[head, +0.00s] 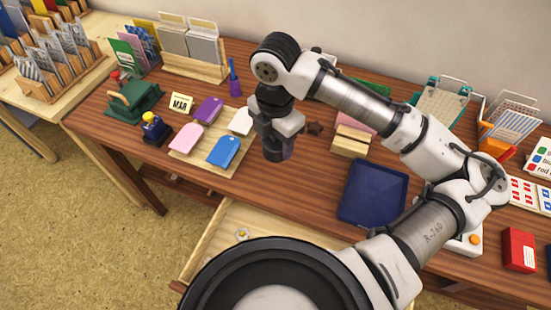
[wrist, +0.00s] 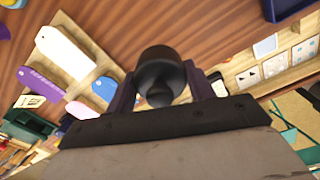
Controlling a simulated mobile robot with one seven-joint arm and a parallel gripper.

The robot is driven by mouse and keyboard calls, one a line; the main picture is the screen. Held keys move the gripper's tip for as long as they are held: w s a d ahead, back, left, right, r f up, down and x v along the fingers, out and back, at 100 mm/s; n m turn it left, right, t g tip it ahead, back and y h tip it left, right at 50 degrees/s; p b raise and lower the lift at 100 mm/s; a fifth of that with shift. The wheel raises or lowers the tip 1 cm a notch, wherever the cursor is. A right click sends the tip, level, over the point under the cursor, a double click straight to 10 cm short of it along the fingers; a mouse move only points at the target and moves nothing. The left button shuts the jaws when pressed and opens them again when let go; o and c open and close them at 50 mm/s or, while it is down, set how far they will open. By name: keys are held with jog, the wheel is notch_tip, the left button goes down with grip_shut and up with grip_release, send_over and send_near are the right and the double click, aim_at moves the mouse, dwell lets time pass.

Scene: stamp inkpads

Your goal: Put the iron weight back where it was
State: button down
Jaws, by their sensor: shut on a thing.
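My gripper (head: 279,146) is over the wooden desk, just right of the board with coloured pads. It is shut on the iron weight (wrist: 160,72), a dark, rounded piece with a knob, which sits between the two fingers in the wrist view. In the head view the weight (head: 272,152) is a dark shape at the fingertips, partly hidden by the gripper. I cannot tell whether its base touches the desk.
A pale board (head: 181,152) holds purple, pink, blue and white pads. A dark blue tray (head: 372,190) lies to the right. A drawer (head: 215,236) stands open at the front. A wooden block stack (head: 350,141) stands behind the tray.

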aim_at(275, 170)
jog(key=shift+f, duration=3.75)
jog(key=shift+f, duration=0.25)
jog(key=c, duration=0.6)
grip_release()
jog(key=shift+o, duration=0.2)
jog(key=shift+r, duration=0.1)
notch_tip(275, 170, up, 12)
jog(key=shift+r, duration=0.15)
